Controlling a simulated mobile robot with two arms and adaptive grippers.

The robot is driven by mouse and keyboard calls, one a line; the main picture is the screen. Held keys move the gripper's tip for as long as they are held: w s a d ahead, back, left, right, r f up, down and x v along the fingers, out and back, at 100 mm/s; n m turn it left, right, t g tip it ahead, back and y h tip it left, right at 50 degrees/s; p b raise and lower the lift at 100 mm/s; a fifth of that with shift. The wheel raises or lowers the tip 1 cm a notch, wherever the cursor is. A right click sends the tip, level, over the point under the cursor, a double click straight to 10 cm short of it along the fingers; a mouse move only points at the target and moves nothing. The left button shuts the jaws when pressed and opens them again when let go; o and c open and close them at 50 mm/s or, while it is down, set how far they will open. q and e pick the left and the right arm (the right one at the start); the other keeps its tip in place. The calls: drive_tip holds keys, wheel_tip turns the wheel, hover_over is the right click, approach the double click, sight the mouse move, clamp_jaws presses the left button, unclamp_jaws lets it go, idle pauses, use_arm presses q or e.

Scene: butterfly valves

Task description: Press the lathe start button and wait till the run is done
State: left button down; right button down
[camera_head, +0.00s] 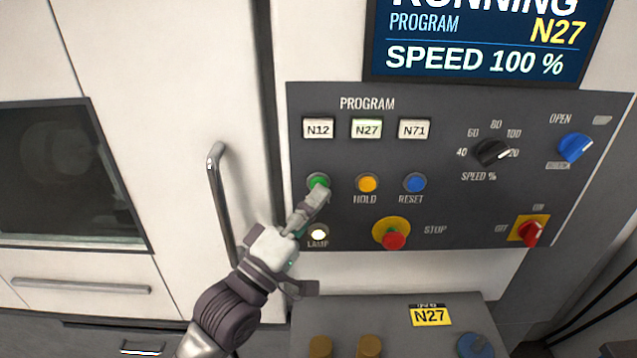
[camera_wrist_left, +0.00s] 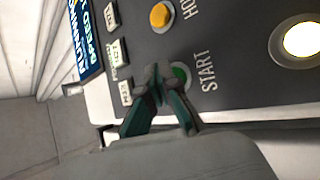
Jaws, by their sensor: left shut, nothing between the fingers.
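The green start button (camera_head: 318,181) is on the left of the dark control panel (camera_head: 450,215). My left gripper (camera_head: 322,192) is shut and empty, with its fingertips at the lower edge of that button. In the left wrist view the fingertips of the gripper (camera_wrist_left: 158,75) overlap part of the green button (camera_wrist_left: 181,77); whether they touch it I cannot tell. The display (camera_head: 480,45) reads running, program N27, speed 100 %. The N27 program key (camera_head: 366,128) has a green-lit edge. My right gripper is not in view.
Nearby are the yellow hold button (camera_head: 367,183), blue reset button (camera_head: 414,182), red stop button (camera_head: 394,239) and lit lamp button (camera_head: 318,233). The lathe door handle (camera_head: 217,190) stands out left of the panel. A ledge with an N27 label (camera_head: 432,315) is below.

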use_arm(q)
drive_tip(key=shift+s, duration=0.45)
drive_tip(key=shift+s+p, duration=0.8)
drive_tip(key=shift+s, duration=1.7)
